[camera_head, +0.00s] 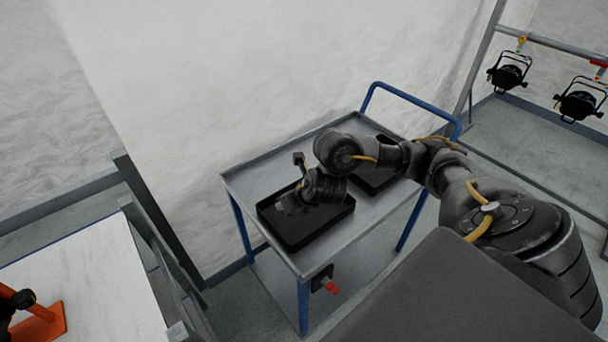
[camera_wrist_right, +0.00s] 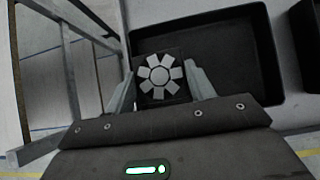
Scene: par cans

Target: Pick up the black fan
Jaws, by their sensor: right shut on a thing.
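The black fan (camera_wrist_right: 160,76) shows in the right wrist view as a small dark square with a white bladed wheel on its face. My right gripper (camera_wrist_right: 160,88) has one finger on each side of it and is shut on it. Behind the fan is a black tray (camera_wrist_right: 225,50). In the head view my right gripper (camera_head: 290,204) reaches down over the left black tray (camera_head: 318,224) on the cart; the fan is not clear there. I cannot tell whether the fan touches the tray. My left gripper is not in view.
The grey cart (camera_head: 255,173) has blue legs and a blue handle (camera_head: 400,92). A second black tray (camera_head: 372,187) lies under my right arm. Lamps (camera_head: 508,75) hang from a rail at the right. A white table (camera_head: 100,275) bears an orange object (camera_head: 45,322).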

